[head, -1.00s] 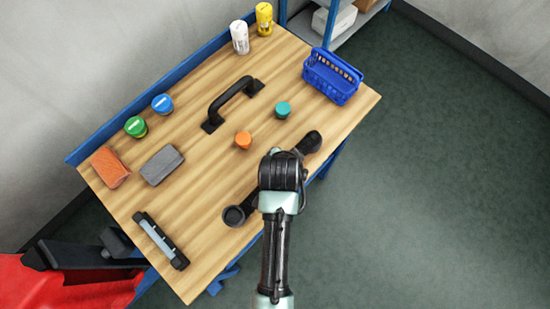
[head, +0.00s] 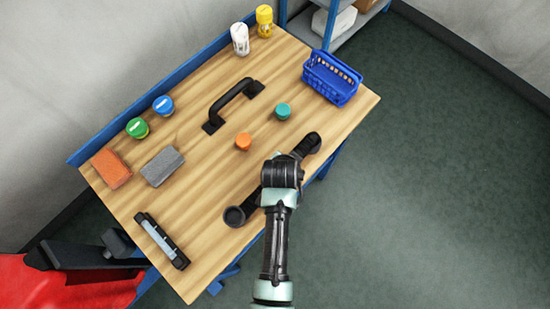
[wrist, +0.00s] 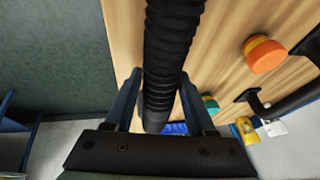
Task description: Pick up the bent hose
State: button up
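The bent hose (head: 237,215) is black and lies along the front edge of the wooden table. Its two ends show on either side of my wrist, and its middle is hidden beneath it in the head view. In the wrist view the ribbed hose (wrist: 170,45) runs between the two fingers of my gripper (wrist: 160,75). The fingers straddle it and look open, with narrow gaps beside it. I cannot tell whether either finger touches it. In the head view the fingers are hidden below my wrist.
A black handle (head: 232,103) lies farther back. A blue basket (head: 331,78) stands at the right. A grey block (head: 162,166) and a black-and-grey bar (head: 161,240) lie at the left.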

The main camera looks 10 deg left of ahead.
grip_shut()
jog(key=shift+r, duration=0.15)
